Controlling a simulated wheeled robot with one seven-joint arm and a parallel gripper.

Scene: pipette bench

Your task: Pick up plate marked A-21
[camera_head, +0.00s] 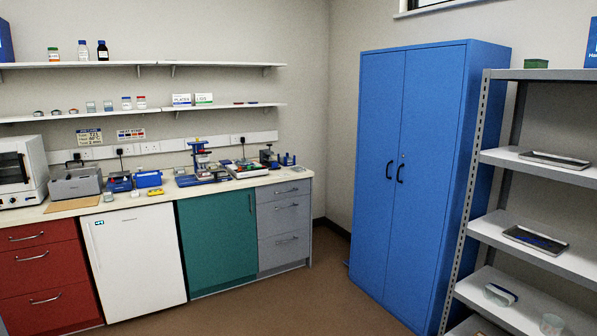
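I cannot make out any plate marked A-21; labels on small items are too small to read at this distance. Small blue, red and green lab items stand on the bench (150,205) at the left, among them a blue stand-like device (200,160) and a flat item with green and red on top (243,168). A small pale piece (108,197) lies near the bench's front edge. Two flat trays (555,160) (535,240) lie on the rack at the right. My gripper is not in view.
A tall blue cabinet (405,170) with shut doors stands mid-right. A grey rack (545,255) fills the right edge. Wall shelves (110,65) (235,107) hang above the bench. A white oven-like box (20,170) stands at far left. The brown floor (270,305) is clear.

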